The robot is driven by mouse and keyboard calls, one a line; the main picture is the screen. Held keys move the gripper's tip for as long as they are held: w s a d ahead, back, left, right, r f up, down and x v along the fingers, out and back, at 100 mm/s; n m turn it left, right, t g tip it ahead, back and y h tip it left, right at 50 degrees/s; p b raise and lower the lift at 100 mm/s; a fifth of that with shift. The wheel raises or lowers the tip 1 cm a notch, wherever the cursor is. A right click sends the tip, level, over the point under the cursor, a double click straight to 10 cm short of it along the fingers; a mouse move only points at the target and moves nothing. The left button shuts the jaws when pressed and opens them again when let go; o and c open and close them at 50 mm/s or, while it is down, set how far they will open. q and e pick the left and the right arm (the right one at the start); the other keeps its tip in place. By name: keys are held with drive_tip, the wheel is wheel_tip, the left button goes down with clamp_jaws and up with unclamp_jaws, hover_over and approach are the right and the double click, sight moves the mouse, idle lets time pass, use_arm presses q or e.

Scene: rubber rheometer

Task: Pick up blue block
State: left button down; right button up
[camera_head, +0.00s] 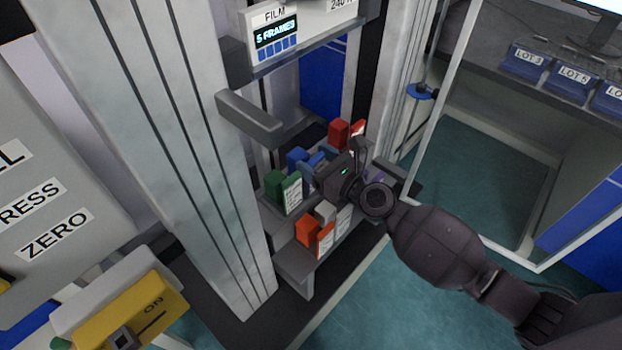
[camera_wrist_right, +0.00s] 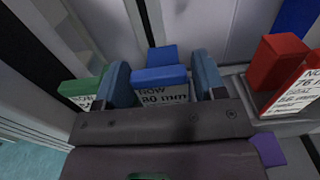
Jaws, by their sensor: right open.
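The blue block (camera_wrist_right: 160,76) stands between the two fingers of my right gripper (camera_wrist_right: 163,82) in the right wrist view. In the head view blue shows on the shelf (camera_head: 297,157), partly hidden by my right gripper (camera_head: 314,166). The fingers are open on either side of the block, with no clear contact. My left gripper is not in view.
A green block (camera_head: 277,188) stands close to the left of the gripper and a red block (camera_head: 338,133) behind it. An orange block (camera_head: 308,231) and a grey one (camera_head: 325,210) are in front. A grey metal column (camera_head: 205,150) rises on the left.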

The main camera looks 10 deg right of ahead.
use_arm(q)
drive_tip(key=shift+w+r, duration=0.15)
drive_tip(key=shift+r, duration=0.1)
use_arm(e)
drive_tip(key=shift+x, duration=0.9)
drive_tip(key=c, duration=0.9)
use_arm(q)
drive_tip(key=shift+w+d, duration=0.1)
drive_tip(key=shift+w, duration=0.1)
use_arm(e)
drive_tip(key=shift+r, duration=0.1)
